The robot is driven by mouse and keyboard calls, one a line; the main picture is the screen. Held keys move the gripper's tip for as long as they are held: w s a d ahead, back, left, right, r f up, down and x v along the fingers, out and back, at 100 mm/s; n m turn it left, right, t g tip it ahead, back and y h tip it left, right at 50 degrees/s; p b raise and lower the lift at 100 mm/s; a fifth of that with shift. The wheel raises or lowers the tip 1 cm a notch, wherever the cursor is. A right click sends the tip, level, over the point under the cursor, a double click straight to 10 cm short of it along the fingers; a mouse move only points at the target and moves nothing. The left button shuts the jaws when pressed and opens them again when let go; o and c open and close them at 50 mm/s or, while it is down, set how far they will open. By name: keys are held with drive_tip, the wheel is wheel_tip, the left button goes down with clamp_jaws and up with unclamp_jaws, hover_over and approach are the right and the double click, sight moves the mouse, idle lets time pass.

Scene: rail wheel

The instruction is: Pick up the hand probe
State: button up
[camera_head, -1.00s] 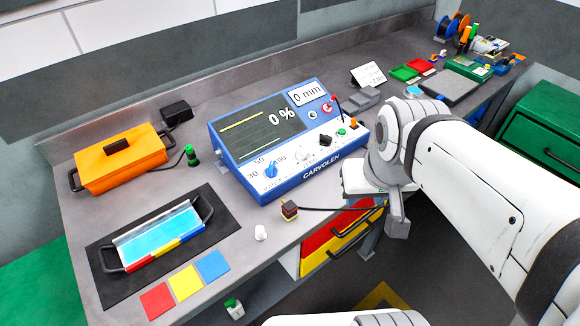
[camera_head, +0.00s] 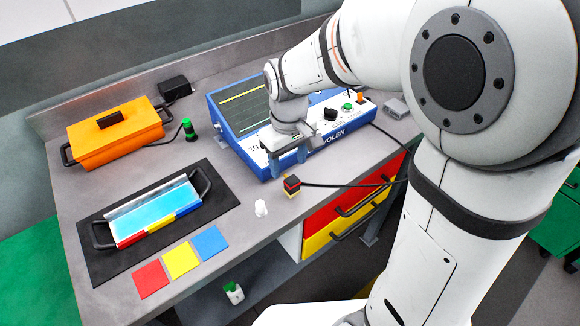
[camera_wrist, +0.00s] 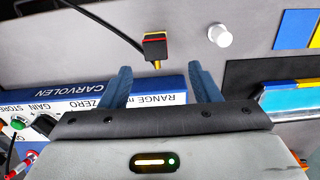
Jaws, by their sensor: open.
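The hand probe (camera_head: 291,185) is a small dark block with red and yellow bands and a black cable. It stands at the front edge of the bench, in front of the blue instrument (camera_head: 239,114). In the wrist view the hand probe (camera_wrist: 155,47) lies ahead of the fingertips, between their two lines. My gripper (camera_head: 288,163) is open and empty, above the instrument's front edge and just behind the probe. The wrist view shows both fingers of my gripper (camera_wrist: 160,75) apart.
A white knob-like piece (camera_head: 261,208) stands left of the probe. A black mat (camera_head: 100,268) holds a tray (camera_head: 150,217) with a blue surface. Red, yellow and blue squares (camera_head: 182,260) lie in front. An orange case (camera_head: 113,137) is at back left. The cable runs right.

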sight(292, 180)
drive_tip(key=shift+a+f, duration=0.15)
drive_tip(key=shift+f, duration=0.35)
drive_tip(key=f, duration=0.4)
drive_tip(key=d+f+p, duration=0.1)
drive_tip(key=f, duration=0.2)
drive_tip(key=shift+s, duration=0.1)
drive_tip(key=c, duration=1.1)
